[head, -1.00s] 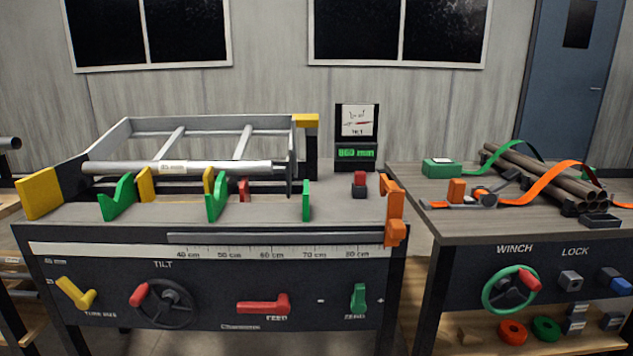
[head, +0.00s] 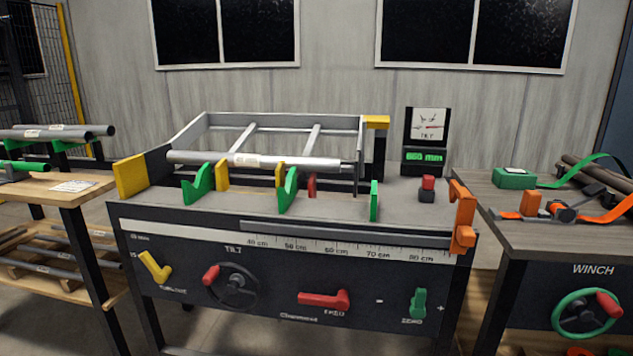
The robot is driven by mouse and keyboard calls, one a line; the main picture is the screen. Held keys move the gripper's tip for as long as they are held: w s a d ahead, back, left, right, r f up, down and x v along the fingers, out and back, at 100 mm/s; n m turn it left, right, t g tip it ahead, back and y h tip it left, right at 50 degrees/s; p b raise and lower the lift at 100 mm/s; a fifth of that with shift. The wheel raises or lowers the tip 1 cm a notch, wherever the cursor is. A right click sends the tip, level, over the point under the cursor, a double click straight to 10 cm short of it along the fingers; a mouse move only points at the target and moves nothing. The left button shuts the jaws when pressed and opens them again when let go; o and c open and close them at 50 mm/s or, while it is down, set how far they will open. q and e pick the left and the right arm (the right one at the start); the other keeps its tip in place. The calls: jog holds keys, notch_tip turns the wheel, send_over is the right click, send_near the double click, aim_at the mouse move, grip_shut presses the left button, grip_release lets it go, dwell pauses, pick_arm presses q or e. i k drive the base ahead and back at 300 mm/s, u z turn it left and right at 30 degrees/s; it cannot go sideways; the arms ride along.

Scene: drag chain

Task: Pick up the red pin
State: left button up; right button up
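No part is plainly marked as the red pin. A small red upright piece (head: 311,185) stands on the bench top between the green V-shaped supports (head: 287,191) and the rear frame. A red block on a dark base (head: 428,183) sits at the right of the bench top. The bench front also has a red handle labelled FEED (head: 323,299) and a red knob (head: 211,275) on the TILT wheel. Neither of my grippers is in view.
A grey tube (head: 254,161) lies along the bench (head: 340,207) above the supports. A wooden table with tubes (head: 75,188) stands at left, with a floor gap before the bench. A winch table (head: 500,212) stands close at right.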

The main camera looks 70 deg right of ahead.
aim_at(429, 181)
jog(key=u, duration=0.5)
jog(key=k, duration=2.25)
jog(key=z, duration=1.4)
